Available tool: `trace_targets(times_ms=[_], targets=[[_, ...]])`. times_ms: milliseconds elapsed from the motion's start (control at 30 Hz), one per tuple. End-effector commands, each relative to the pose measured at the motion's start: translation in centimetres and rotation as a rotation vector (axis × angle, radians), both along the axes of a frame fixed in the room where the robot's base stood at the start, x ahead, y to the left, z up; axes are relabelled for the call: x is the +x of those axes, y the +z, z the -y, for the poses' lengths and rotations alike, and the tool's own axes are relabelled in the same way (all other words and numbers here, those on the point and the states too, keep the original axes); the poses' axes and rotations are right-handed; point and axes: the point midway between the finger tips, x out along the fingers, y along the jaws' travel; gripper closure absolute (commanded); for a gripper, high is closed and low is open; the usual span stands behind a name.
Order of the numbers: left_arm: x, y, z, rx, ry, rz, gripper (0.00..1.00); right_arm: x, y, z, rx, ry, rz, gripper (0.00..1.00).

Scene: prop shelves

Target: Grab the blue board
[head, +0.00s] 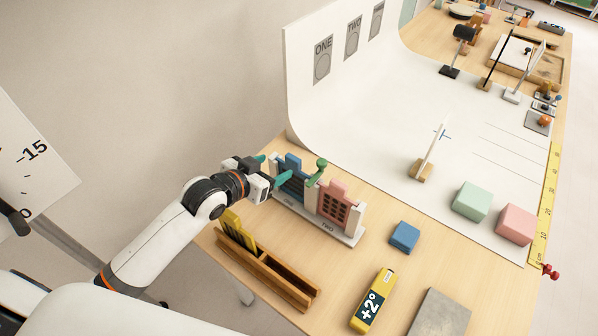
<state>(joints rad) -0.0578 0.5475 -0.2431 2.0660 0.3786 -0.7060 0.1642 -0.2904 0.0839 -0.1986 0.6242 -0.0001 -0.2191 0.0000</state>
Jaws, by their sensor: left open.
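The blue board (293,163) stands upright in the left slot of a white two-slot rack (345,239), beside a pink board (338,206) with dark holes. My left gripper (272,169) is at the rack's left end, its teal fingertips apart, close to the blue board's left edge. The fingers and gripper body hide part of that board. I cannot tell whether a finger touches it. My right gripper is not in view.
A green knobbed piece (318,171) rises between the two boards. A wooden trough (265,265) with a yellow board (237,229) lies in front.

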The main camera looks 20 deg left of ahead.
Motion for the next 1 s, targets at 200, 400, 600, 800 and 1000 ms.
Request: trace_targets(times_ms=[200, 400, 600, 800, 1000], targets=[[3.1, -1.4, 1.1, -0.002, 0.001, -0.001, 0.35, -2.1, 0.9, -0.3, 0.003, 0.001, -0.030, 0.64], [4.2, -1.9, 1.6, -0.001, 0.000, 0.000, 0.35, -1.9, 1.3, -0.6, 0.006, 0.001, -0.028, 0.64], [6.4, -2.8, 2.6, -0.002, 0.001, -0.001, 0.35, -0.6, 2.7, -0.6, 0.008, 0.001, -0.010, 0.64], [8.0, -3.9, 3.2, 0.001, 0.000, 0.000, 0.35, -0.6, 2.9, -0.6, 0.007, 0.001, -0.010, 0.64], [8.1, -4.1, 3.2, 0.002, -0.001, 0.001, 0.35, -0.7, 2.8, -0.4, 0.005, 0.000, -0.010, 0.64]])
